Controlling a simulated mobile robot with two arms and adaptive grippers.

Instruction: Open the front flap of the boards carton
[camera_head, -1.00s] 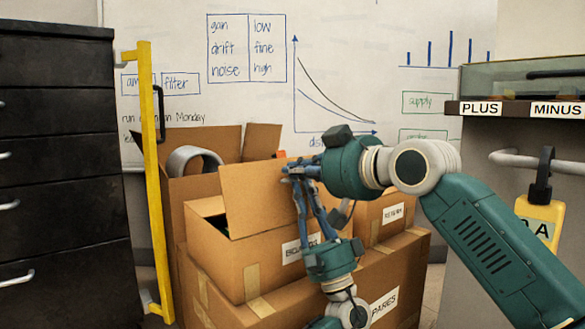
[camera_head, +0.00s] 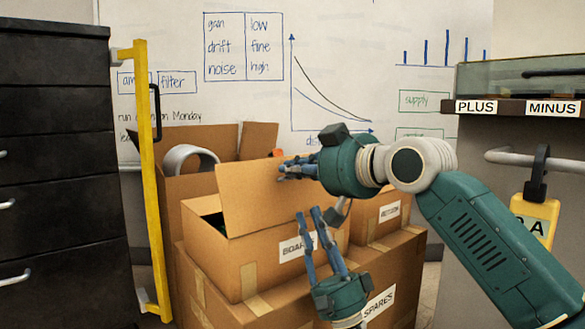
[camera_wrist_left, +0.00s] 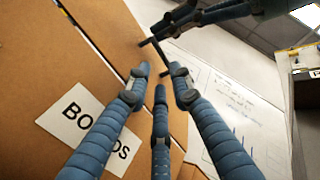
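The boards carton (camera_head: 252,268) is a brown box with a "BOARDS" label, partly hidden by my left gripper. A wide front flap (camera_head: 262,195) stands up at its front, and a dark opening shows at its left. My right gripper (camera_head: 283,171) is at the flap's upper right edge; whether its fingers are shut on it is unclear. My left gripper (camera_head: 312,214) is lower, before the carton's right front, fingers upward, spread and empty. In the left wrist view, its fingers (camera_wrist_left: 158,80) are apart near the label (camera_wrist_left: 88,130), with my right gripper's fingers above.
The boards carton stands on a larger "SPARES" carton (camera_head: 275,303). A smaller labelled carton (camera_head: 382,221) is to its right. An open carton with a grey roll (camera_head: 190,158) stands behind. A yellow post (camera_head: 150,200) and black drawers (camera_head: 60,170) are left; a bench (camera_head: 520,107) is right.

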